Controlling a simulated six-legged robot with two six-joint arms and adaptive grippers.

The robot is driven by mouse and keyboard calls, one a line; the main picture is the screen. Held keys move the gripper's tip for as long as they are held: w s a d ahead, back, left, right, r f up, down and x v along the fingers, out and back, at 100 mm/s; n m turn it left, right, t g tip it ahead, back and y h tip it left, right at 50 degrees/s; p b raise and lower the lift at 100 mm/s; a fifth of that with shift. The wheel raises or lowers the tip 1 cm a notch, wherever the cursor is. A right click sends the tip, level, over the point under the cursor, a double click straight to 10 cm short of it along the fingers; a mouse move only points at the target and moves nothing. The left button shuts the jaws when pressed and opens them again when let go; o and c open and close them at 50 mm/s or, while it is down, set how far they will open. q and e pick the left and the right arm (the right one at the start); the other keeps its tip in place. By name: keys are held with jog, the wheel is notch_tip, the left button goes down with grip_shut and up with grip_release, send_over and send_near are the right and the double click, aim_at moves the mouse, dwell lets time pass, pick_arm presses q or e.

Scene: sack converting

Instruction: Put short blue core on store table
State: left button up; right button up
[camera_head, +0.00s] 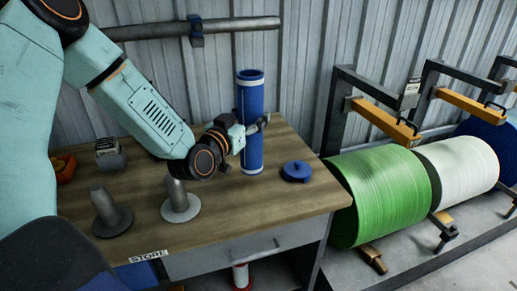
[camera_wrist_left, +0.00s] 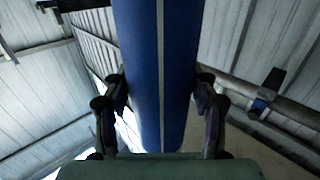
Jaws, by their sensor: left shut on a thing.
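The blue core (camera_head: 251,95) is an upright tube with pale rings near its top and bottom. It is over the back middle of the wooden store table (camera_head: 245,210), whose front edge carries a STORE label. Its lower end appears at the tabletop, but I cannot tell whether it touches. My left gripper (camera_head: 251,126) is shut on the core around its middle, reaching in from the left. In the left wrist view the core (camera_wrist_left: 155,60) runs between the two fingers of my left gripper (camera_wrist_left: 160,105). My right gripper is not in view.
A blue knobbed disc (camera_head: 296,172) lies right of the core. Two grey flanged posts (camera_head: 180,201) (camera_head: 108,212) stand at the front left. A grey item (camera_head: 110,155) and an orange item (camera_head: 63,168) sit behind. Green (camera_head: 382,195) and white (camera_head: 458,172) rolls are racked right.

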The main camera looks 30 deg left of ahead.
pick_arm(q)
notch_tip(320, 180, down, 6)
jog(key=shift+a+r+b, duration=0.1)
jog(key=shift+a+b, duration=0.05)
jog(key=shift+b, duration=0.6)
jog(key=shift+s, duration=0.2)
jog(key=o, duration=1.1)
jog(key=shift+d, duration=0.2)
jog(key=shift+c, duration=0.2)
jog(key=o, duration=0.4)
jog(key=shift+w+a+f, duration=0.1)
jog(key=shift+a+f, duration=0.05)
jog(key=shift+f, duration=0.05)
jog(key=shift+o, duration=0.2)
jog(key=shift+r, duration=0.1)
